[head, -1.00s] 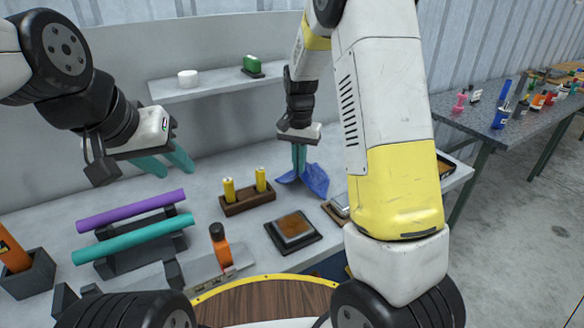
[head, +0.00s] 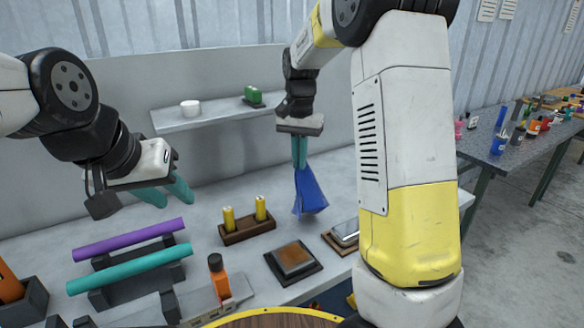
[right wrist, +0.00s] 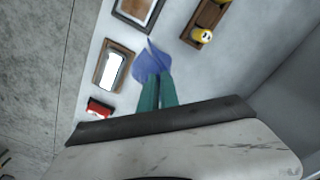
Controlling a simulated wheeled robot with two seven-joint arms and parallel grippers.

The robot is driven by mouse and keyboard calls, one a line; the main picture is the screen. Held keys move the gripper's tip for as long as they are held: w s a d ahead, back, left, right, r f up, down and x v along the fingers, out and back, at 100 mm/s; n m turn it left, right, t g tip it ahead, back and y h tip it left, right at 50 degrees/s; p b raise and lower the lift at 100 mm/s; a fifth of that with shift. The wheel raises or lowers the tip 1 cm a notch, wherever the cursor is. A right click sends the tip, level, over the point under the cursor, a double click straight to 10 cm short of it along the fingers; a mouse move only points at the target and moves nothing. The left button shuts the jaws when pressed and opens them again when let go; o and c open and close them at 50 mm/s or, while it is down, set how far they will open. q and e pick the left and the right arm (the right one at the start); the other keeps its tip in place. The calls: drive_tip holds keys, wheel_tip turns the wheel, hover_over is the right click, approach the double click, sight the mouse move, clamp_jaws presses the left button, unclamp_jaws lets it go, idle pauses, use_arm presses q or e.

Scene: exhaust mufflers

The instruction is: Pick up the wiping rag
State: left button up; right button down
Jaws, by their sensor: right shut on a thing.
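The blue wiping rag (head: 309,190) hangs from my right gripper (head: 299,165) in the head view, above the back part of the workbench. The green fingers are shut on the rag's upper part, and the cloth drapes down in folds. In the right wrist view the rag (right wrist: 142,66) shows beyond the fingertips of my right gripper (right wrist: 153,78). My left gripper (head: 168,194) is at the left in the head view, its two green fingers spread apart and empty, above the purple and teal tubes.
The workbench (head: 215,185) holds a purple tube (head: 130,240) and a teal tube (head: 130,268) on stands, a wooden holder (head: 248,232) with yellow cylinders, a tray with a brown plate (head: 293,258), and an orange bottle (head: 219,278). A shelf (head: 215,112) is behind.

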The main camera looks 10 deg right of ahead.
wheel_tip(320, 180, up, 9)
drive_tip(key=shift+f, duration=0.2)
idle(1.0)
